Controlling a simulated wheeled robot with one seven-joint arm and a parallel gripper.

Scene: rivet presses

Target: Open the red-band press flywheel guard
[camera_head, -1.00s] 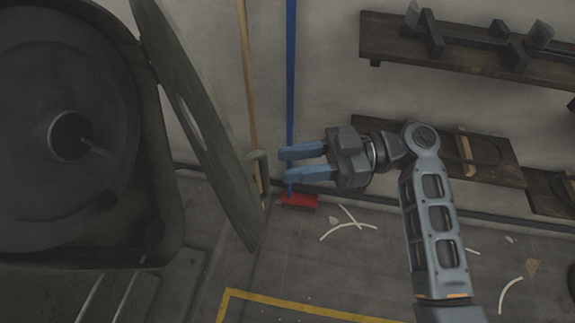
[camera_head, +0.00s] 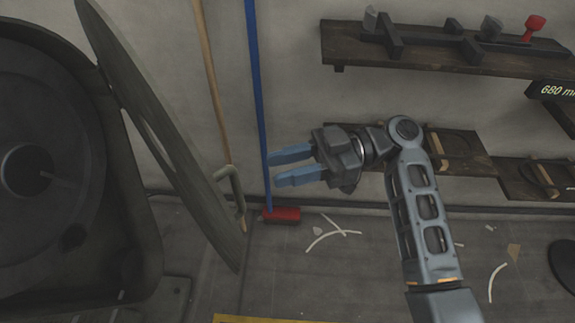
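The press (camera_head: 130,230) fills the left side, with its round flywheel (camera_head: 60,170) exposed. The grey guard panel (camera_head: 150,120) stands swung out from the housing, at an angle, with its upper end near the top edge. A bar handle (camera_head: 238,190) sits on the guard's right side. My gripper (camera_head: 272,168) is to the right of the handle, apart from it in the picture. Its two blue fingers point left with a gap between them, and nothing is held. No red band shows on the visible part of the press.
A blue pole with a red foot (camera_head: 282,215) and a wooden pole (camera_head: 208,80) lean on the wall behind. Shelves (camera_head: 440,50) with dark parts hang at upper right, and a sign (camera_head: 555,90) is at the right edge. Floor (camera_head: 350,270) right of the guard is mostly clear, with scraps.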

